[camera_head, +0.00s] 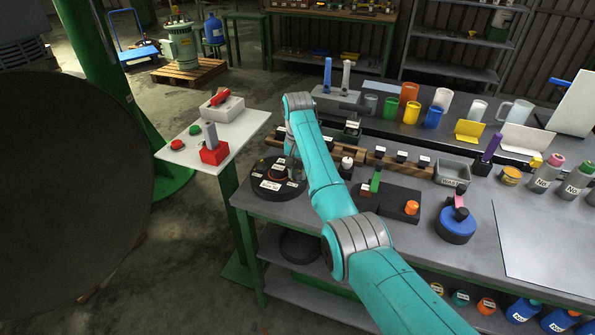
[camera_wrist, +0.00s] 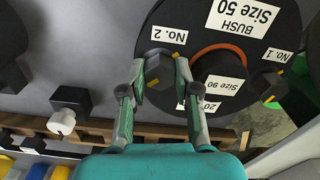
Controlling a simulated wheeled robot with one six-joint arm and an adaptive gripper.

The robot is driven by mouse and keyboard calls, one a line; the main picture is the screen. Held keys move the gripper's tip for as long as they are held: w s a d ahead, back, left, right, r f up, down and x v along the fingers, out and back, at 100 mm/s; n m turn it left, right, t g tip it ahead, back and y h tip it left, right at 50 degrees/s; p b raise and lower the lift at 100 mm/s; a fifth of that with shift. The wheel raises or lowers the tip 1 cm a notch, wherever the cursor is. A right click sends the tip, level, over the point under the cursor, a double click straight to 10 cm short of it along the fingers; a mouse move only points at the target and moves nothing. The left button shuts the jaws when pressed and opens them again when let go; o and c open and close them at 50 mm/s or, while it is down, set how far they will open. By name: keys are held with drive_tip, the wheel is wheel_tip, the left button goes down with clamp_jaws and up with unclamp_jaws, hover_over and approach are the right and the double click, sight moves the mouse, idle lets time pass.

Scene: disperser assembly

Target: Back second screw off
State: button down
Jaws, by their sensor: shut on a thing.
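A round black plate (camera_wrist: 215,12) fills the top right of the wrist view, with upside-down labels "No. 2", "No. 1" and "BUSH Size 50". A dark hex-headed second screw (camera_wrist: 159,72) sits by the "No. 2" label. My gripper (camera_wrist: 160,66) is shut on it, a finger on each side. The screw's lower end is hidden. The first screw (camera_wrist: 268,86) stands by the "No. 1" label. Between them is a dark hub (camera_wrist: 218,68) labelled "Size 90" with an orange ring round it. In the head view the plate (camera_head: 262,188) lies on the bench's left end; my arm partly covers it.
A dark block with a white-ended piece (camera_wrist: 66,110) stands left of my gripper, and a wooden rack (camera_wrist: 88,128) runs close below. In the head view a white side table (camera_head: 228,128) holds red parts, and a blue disc (camera_head: 455,225) stands right of my arm.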

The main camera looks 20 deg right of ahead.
sight(297, 172)
drive_tip(key=n, duration=0.3)
drive_tip(key=shift+n, duration=2.2)
drive_tip(key=c, duration=1.1)
unclamp_jaws()
drive_tip(key=shift+r, duration=3.8)
